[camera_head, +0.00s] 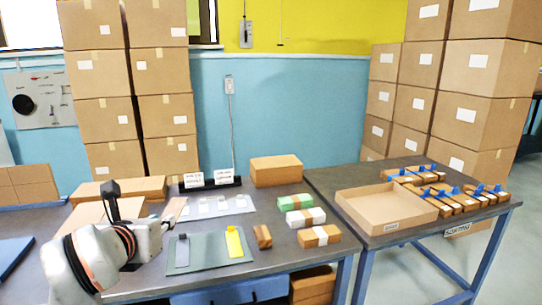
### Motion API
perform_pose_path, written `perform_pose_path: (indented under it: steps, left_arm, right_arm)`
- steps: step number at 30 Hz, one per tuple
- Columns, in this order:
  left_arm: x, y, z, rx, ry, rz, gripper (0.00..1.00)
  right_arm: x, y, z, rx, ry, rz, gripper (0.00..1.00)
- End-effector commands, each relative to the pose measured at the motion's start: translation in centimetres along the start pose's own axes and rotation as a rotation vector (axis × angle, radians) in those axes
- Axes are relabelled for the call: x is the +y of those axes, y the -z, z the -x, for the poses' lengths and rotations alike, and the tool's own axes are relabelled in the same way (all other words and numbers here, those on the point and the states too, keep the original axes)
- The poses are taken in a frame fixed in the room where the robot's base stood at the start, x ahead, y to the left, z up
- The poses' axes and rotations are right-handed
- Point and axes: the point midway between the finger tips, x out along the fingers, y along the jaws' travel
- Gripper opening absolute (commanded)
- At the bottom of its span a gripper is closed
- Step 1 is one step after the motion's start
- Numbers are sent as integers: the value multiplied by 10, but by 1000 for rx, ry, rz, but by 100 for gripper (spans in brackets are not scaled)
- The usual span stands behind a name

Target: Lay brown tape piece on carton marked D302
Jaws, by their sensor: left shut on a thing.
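My left gripper (167,222) reaches in from the left over the work table. Several small cartons stand right of the mat: a plain brown one (262,236), a brown one with a white band (320,236), a white one (306,217) and a green one (296,202). No marking on them is readable, so I cannot tell which is D302. My right gripper is not in view.
A grey-green mat (209,262) holds a grey strip (182,251) and a yellow strip (234,243). Behind it lies a pale card (240,204) with white tags. An open cardboard tray (375,226) and several blue-clipped cartons (440,202) occupy the right table.

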Motion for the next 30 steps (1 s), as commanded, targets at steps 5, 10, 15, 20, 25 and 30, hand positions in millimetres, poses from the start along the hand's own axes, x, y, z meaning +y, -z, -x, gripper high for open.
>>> perform_pose_path:
  steps: [5, 10, 15, 20, 25, 30]
  left_arm:
    - [3, 4, 28, -13, 33, -24, 8]
    - [3, 5, 34, -15, 42, -29, 8]
    - [3, 5, 34, -15, 41, -30, 8]
    - [3, 4, 34, -15, 40, -31, 8]
    - [3, 4, 34, -15, 40, -31, 8]
    - [3, 4, 34, -15, 40, -31, 8]
  right_arm:
    - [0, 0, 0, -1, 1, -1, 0]
    - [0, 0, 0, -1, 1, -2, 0]
    - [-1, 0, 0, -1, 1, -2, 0]
    - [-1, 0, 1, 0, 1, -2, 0]
    - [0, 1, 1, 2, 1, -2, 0]
    - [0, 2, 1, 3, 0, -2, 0]
